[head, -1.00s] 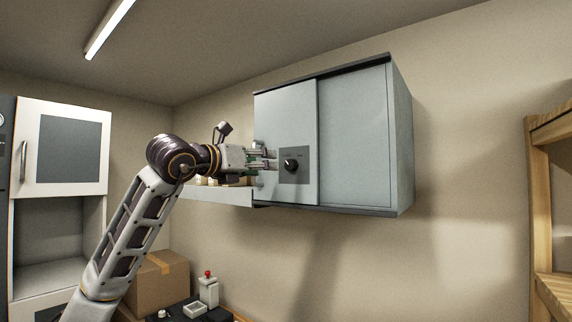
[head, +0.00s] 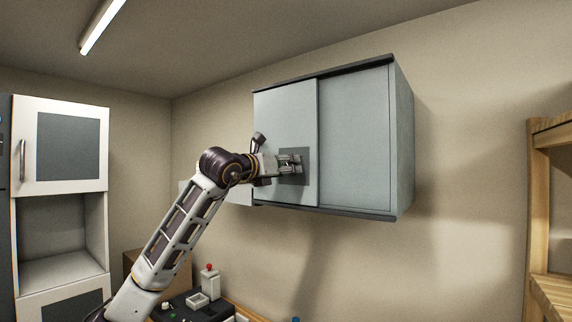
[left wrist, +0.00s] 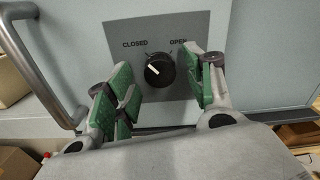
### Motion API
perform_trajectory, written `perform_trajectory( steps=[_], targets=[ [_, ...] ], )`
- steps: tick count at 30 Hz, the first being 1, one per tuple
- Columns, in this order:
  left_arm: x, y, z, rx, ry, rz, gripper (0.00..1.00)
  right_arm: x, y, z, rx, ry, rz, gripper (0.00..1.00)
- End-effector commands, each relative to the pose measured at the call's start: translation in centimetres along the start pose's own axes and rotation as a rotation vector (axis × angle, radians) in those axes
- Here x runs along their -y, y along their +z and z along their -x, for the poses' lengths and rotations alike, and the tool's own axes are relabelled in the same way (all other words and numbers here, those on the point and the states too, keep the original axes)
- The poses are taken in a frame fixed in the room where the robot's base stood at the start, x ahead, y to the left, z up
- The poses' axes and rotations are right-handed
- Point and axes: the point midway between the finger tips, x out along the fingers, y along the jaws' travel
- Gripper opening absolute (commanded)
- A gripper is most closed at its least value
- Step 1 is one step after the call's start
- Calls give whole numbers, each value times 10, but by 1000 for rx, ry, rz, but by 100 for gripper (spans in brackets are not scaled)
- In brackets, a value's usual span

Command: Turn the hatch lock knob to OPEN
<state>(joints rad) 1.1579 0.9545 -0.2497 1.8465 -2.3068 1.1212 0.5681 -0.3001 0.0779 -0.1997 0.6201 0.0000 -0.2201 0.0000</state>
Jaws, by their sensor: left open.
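The black round lock knob (left wrist: 160,70) sits on a dark plate (left wrist: 116,38) marked CLOSED on the left and OPEN on the right. Its white pointer line tilts to the upper left, toward CLOSED. My left gripper (left wrist: 158,76) is open, with one green-padded finger on each side of the knob. Gaps show between the pads and the knob in this view. In the head view the left gripper (head: 297,164) is in front of the plate (head: 304,153) and hides the knob. My right gripper is not in view.
The plate is on the left door (head: 285,115) of a grey wall cabinet (head: 355,135). A grey bar handle (left wrist: 38,75) stands left of the fingers. A wooden shelf (head: 545,200) is at the far right. A cardboard box (head: 130,262) and a red-topped device (head: 210,283) are below.

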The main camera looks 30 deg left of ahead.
Motion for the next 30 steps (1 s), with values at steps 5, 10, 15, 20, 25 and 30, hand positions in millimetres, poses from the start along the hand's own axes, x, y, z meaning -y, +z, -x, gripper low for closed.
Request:
perform_trajectory(
  steps=[5, 10, 15, 20, 25, 30],
  targets=[
    [0, 0, -6, 0, 1, -1, 53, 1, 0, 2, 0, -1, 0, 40],
    [0, 0, -6, 0, 1, -1, 53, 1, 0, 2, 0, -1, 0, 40],
    [0, 0, -6, 0, 1, -1, 45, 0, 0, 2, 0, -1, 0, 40],
    [0, 0, -6, 0, 1, -1, 25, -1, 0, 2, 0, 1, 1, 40],
    [0, 0, -6, 0, 1, -1, 7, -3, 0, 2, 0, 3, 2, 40],
    [0, 0, -6, 0, 1, -8, 7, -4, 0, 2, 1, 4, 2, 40]
  ],
)
